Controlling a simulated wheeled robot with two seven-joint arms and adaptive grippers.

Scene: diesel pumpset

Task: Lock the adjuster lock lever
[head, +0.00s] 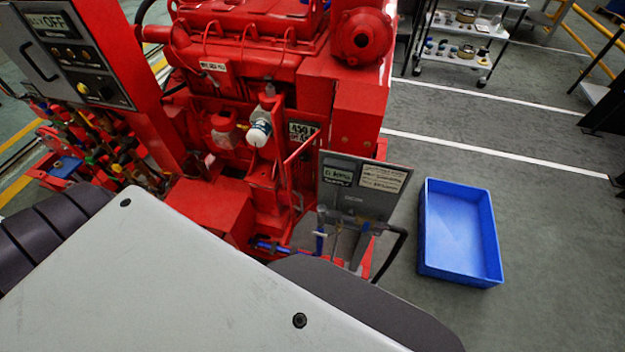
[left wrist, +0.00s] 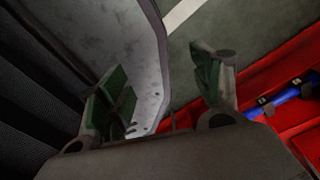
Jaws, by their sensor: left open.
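A blue rod-like part (head: 272,247) lies low on the red pumpset frame in the head view, left of the grey panel. A blue part with dark markings also shows at the right edge of the left wrist view (left wrist: 287,96), over red metal. I cannot tell whether either is the adjuster lock lever. My left gripper (left wrist: 162,92) is open in the left wrist view, its green-padded fingers wide apart with nothing held between them. The blue part is to the right of the fingers, apart from them. My right gripper is not in view.
The red pumpset (head: 240,75) fills the upper middle. A grey panel (head: 358,190) with a small display and a black hose stands at its front right. A blue crate (head: 432,235) sits on the floor to the right. A trolley (head: 462,45) stands behind. Open floor lies between.

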